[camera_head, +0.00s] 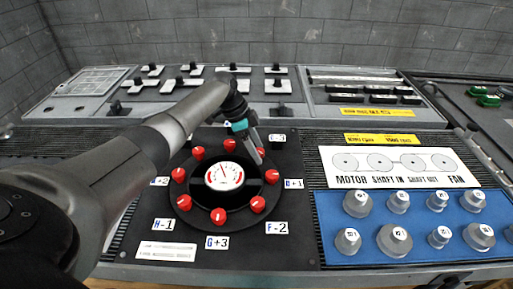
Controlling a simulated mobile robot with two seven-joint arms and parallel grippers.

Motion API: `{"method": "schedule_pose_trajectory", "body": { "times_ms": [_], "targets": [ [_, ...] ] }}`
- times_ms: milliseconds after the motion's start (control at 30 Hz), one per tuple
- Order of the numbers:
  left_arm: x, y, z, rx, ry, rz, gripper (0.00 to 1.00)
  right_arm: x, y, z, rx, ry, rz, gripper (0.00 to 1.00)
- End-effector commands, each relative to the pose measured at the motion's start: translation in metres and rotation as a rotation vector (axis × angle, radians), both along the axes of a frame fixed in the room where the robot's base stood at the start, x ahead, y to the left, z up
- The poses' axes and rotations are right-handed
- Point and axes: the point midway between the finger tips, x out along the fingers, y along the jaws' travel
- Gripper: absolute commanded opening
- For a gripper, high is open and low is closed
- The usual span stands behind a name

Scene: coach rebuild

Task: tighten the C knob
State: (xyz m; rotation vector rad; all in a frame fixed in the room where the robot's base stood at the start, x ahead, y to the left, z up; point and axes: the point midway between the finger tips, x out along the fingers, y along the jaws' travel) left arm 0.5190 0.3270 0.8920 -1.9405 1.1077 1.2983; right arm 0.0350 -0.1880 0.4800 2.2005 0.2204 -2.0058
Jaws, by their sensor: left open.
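A ring of red knobs surrounds a round white gauge (223,176) on a black panel (290,250). By the order of the readable letters, the C knob (229,145) is the one at the top of the ring; its label is hidden behind my arm. My left gripper (255,147) is open and points down at the upper right of the ring. Its fingers are close to the upper-right red knob (259,158), just right of the C knob. I cannot tell whether they touch it. My right gripper is not in view.
A blue panel (378,268) with several grey knobs lies to the right, below a white motor shaft board (395,166). A grey switch panel (200,103) stands behind. My left arm covers the left part of the black panel.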

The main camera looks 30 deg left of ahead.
Motion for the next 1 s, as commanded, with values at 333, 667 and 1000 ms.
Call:
{"method": "schedule_pose_trajectory", "body": {
  "times_ms": [333,667,1000],
  "targets": [
    [-0.006,0.013,0.035,0.001,-0.004,0.002,0.73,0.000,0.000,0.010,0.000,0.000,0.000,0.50],
    [-0.021,0.038,0.107,0.001,-0.004,0.002,0.73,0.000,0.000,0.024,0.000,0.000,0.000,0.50],
    [-0.029,0.050,0.140,0.000,-0.001,0.000,0.73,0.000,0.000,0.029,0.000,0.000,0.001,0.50]
  ]
}}
